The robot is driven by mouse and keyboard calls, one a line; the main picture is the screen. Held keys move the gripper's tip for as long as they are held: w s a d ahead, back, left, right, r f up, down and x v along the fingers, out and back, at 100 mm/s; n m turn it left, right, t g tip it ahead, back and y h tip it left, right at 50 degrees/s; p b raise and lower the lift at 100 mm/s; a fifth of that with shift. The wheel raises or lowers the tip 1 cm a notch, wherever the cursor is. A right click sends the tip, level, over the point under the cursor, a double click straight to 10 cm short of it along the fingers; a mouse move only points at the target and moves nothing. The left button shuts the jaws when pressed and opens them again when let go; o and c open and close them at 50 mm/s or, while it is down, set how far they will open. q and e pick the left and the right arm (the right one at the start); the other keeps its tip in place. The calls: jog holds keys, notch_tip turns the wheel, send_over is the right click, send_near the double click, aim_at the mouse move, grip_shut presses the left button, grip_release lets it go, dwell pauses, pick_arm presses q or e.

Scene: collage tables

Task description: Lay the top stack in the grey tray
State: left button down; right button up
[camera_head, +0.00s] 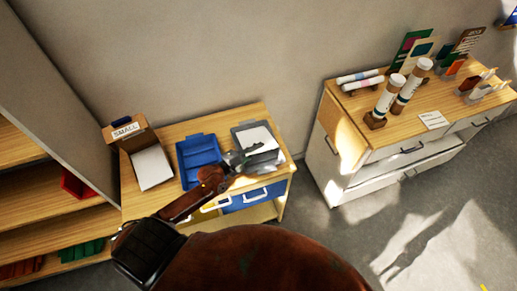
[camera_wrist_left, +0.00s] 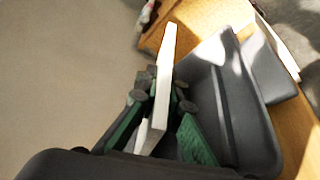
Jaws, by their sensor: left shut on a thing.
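My left gripper (camera_head: 245,157) is over the small wooden table, at the grey tray (camera_head: 238,133). In the left wrist view my gripper (camera_wrist_left: 160,100) is shut on a thin white stack (camera_wrist_left: 163,75), which shows edge-on and stands nearly upright between the fingers. The grey tray (camera_wrist_left: 213,75) is just right of the stack there, and the part of its floor that shows is bare. In the head view the stack (camera_head: 258,137) shows as a white sheet beyond the gripper, and the arm hides part of the tray. My right gripper is out of view.
A blue tray (camera_head: 184,156) lies left of the grey one. Further left are white sheets (camera_head: 152,168) and a box marked SMALL (camera_head: 128,132). A second cabinet (camera_head: 375,150) with tubes and cards stands to the right, across a gap. A wall is behind.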

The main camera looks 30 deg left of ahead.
pick_arm(q)
jog(key=c, duration=2)
grip_release()
jog(key=shift+o, duration=0.5)
jog(key=o, duration=0.3)
jog(key=s+d+r+p, duration=0.1)
jog(key=p, duration=0.1)
jog(key=s+d+r+p, duration=0.1)
jog(key=s+d+p, duration=0.1)
jog(key=p, duration=0.1)
jog(key=s+d+r+p, duration=0.1)
jog(key=d+p, duration=0.1)
jog(key=p, duration=0.1)
jog(key=shift+s+d+r, duration=0.25)
jog(key=shift+s+r, duration=0.1)
jog(key=shift+s, duration=0.05)
jog(key=shift+s+d+r+p, duration=0.1)
jog(key=shift+s+d+p, duration=0.2)
jog(key=shift+s+d, duration=0.05)
